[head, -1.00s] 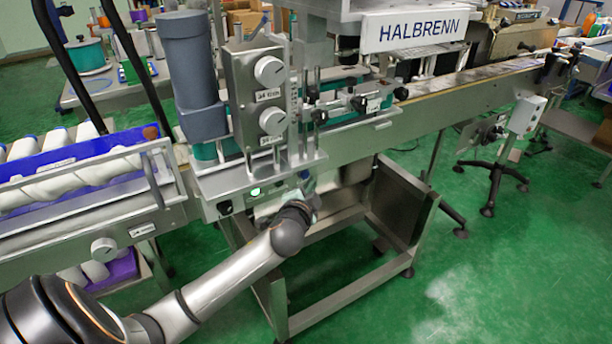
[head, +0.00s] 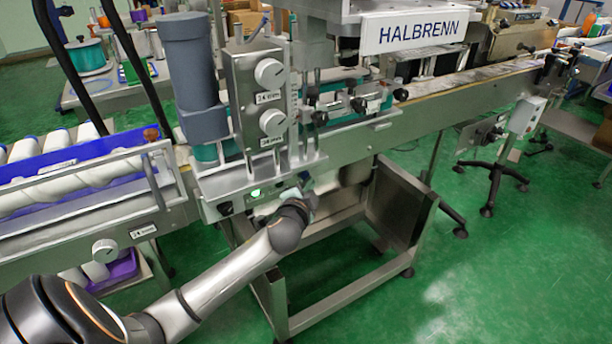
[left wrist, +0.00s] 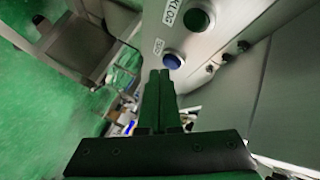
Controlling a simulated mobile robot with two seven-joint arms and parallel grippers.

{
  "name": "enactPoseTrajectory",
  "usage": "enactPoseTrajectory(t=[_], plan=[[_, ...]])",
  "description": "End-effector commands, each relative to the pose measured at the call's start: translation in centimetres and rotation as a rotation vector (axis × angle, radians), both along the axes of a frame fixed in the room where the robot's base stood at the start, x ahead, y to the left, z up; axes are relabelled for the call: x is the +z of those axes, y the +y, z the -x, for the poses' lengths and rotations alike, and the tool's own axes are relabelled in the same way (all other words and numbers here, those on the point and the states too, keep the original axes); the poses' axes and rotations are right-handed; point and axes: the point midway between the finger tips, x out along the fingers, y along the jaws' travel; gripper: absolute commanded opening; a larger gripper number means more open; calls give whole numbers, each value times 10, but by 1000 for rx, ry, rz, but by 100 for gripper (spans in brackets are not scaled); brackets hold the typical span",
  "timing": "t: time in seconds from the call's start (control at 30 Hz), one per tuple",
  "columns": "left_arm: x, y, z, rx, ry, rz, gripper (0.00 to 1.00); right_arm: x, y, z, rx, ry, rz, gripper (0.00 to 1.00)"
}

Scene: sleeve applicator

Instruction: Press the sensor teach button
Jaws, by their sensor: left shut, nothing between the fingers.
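My left gripper (head: 308,188) is at the front control panel (head: 268,200) of the labelling machine, with its fingers shut and empty. In the left wrist view, its closed fingertips (left wrist: 160,74) point at a round blue button (left wrist: 172,60), just short of or against its near edge; I cannot tell whether they touch. A larger dark green button (left wrist: 197,20) sits further up the same panel. Small labels stand beside both buttons, too small to read surely. In the head view, the gripper largely hides the blue button. My right gripper is not in view.
A lit green indicator (head: 255,192) and a black knob (head: 225,208) are left of the gripper. Above are two grey dial knobs (head: 269,73) and a conveyor (head: 450,105).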

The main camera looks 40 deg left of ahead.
Motion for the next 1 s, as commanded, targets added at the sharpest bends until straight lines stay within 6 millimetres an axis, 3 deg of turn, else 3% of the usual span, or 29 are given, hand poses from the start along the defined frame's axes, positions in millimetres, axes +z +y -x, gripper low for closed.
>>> enactPoseTrajectory(t=[1.0], plan=[[0, 8, -3, 1, 0, -1, 0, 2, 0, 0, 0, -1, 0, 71]])
